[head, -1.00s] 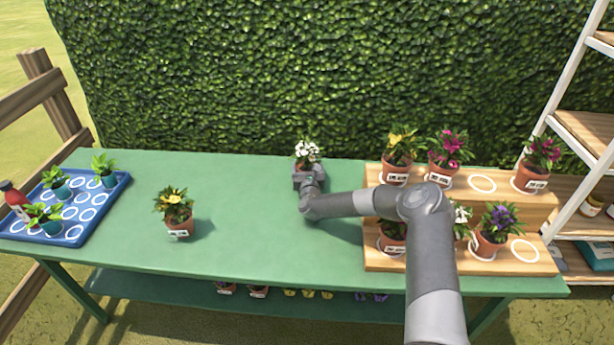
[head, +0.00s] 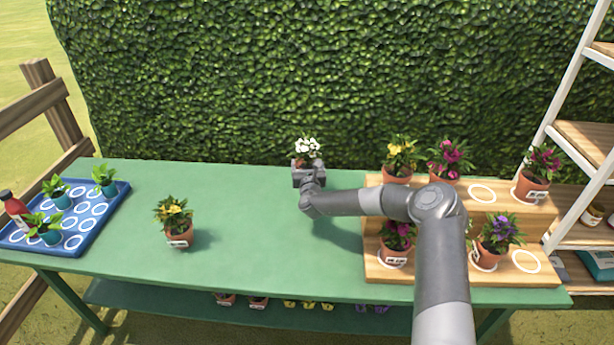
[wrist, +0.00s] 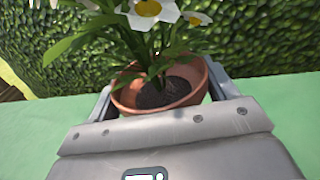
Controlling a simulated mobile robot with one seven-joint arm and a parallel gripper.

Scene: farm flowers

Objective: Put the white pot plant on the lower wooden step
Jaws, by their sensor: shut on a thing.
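The white-flowered pot plant (head: 307,147) is at the far side of the green table, in my gripper (head: 307,170). In the wrist view its terracotta pot (wrist: 160,95) sits upright between the two fingers, which are shut on it. My gripper (wrist: 160,95) hides most of the pot in the head view. The lower wooden step (head: 545,269) is at the right of the table. It bears a pink-flowered pot (head: 397,243) at left and a purple-flowered pot (head: 497,238). A white ring (head: 526,261) at its right end is empty. My arm hides its middle.
The upper step (head: 510,205) carries yellow, magenta and pink potted flowers and one empty ring (head: 482,194). A yellow-flowered pot (head: 175,222) stands alone on the table (head: 270,255). A blue tray (head: 118,203) with seedlings is at left. A hedge (head: 300,70) rises behind.

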